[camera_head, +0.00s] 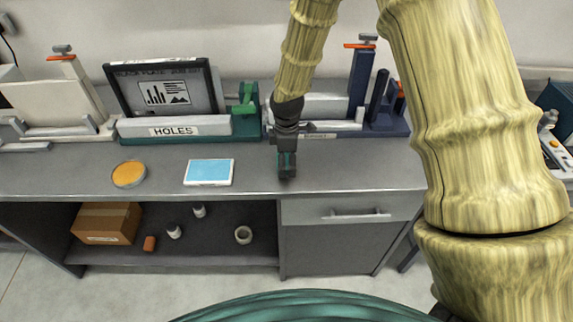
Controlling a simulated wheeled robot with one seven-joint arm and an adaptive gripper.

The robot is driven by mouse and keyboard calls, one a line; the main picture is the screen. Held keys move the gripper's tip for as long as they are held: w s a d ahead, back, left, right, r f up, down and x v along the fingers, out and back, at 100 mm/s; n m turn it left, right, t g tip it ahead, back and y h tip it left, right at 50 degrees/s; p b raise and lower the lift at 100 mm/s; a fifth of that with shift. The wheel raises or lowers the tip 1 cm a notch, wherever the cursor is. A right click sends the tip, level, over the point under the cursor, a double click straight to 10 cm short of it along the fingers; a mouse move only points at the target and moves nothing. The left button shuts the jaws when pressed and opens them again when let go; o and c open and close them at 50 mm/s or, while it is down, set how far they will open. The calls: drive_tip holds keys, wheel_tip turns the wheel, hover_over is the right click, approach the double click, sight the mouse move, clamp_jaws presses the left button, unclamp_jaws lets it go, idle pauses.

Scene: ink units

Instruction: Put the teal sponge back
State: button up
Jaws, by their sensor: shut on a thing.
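My gripper (287,174) points down over the right-middle part of the grey bench top, near its front edge. It is shut on a small dark teal piece, which I take to be the teal sponge (287,162). Most of the sponge is hidden by the fingers. I cannot tell whether it touches the bench. A light blue rectangular dish with a white rim (221,184) lies flat to the left of my gripper.
A round orange dish (129,174) lies further left. A "HOLES" unit (190,126) and other ink units stand along the back. The shelf below holds a cardboard box (106,223) and several small items. Bench top right of my gripper is clear.

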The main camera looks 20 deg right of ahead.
sight(287, 159)
drive_tip(key=shift+f+p, duration=0.6)
drive_tip(key=shift+f, duration=0.7)
drive_tip(key=shift+f, duration=0.1)
drive_tip(key=o, duration=1.3)
drive_tip(key=shift+r+b, duration=2.25)
drive_tip(key=shift+r, duration=3.9)
drive_tip(key=shift+f, duration=0.1)
